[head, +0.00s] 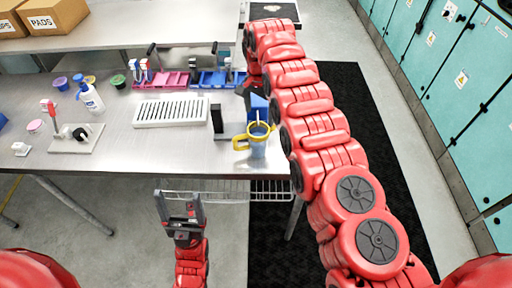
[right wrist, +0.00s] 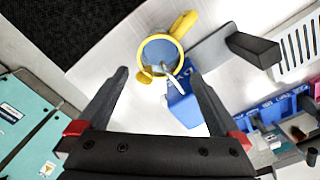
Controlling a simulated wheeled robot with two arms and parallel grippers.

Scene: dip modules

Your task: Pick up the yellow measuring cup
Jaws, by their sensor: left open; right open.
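The yellow measuring cup (head: 257,149) stands upright near the front edge of the table, with a yellow rim, a yellow handle on its left and a grey-blue body. In the right wrist view the cup (right wrist: 160,52) lies just beyond the fingertips, roughly centred between them, with a thin light utensil in it. My right gripper (right wrist: 158,74) is open and empty; in the head view it is mostly hidden behind my right arm. My left gripper (head: 180,207) is open and empty, in front of the table edge and away from the cup.
A blue block (head: 259,107) is right behind the cup, and a dark upright stand (head: 217,122) is to its left. A white slotted rack (head: 171,112), pink tray (head: 160,81) and blue tray (head: 218,80) lie farther back. A white bottle (head: 91,98) stands at left.

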